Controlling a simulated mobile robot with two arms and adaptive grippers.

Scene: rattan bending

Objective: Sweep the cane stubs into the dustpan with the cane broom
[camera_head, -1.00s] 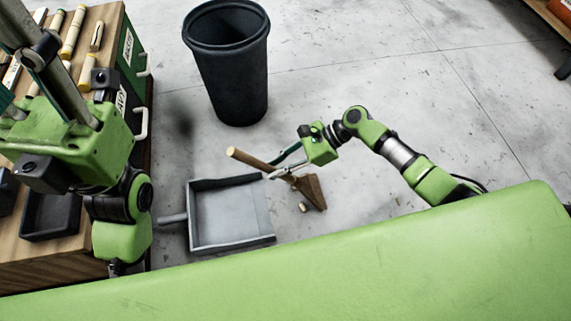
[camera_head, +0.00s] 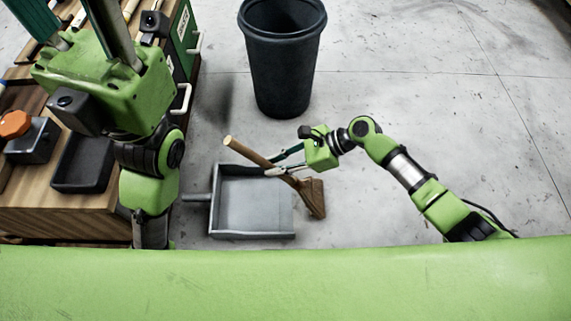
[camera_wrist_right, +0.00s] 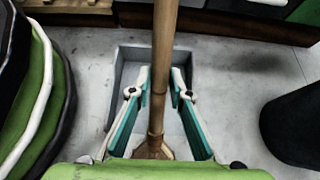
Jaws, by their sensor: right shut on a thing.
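The cane broom (camera_head: 246,150) is tilted, its handle end up and to the left. Its brown head (camera_head: 314,197) is low, just right of the dustpan's right side. My right gripper (camera_head: 278,164) is shut on the handle; the handle also runs between its fingers in the right wrist view (camera_wrist_right: 165,50). The grey dustpan (camera_head: 255,208) lies on the floor, its handle to the left; its visible inside looks empty. No cane stub shows clearly now.
A black bin (camera_head: 283,70) stands on the floor behind the dustpan. A wooden bench (camera_head: 50,222) with a black tray (camera_head: 82,164) and an orange-topped object (camera_head: 15,124) is at left. My green body fills the bottom. The floor at right is clear.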

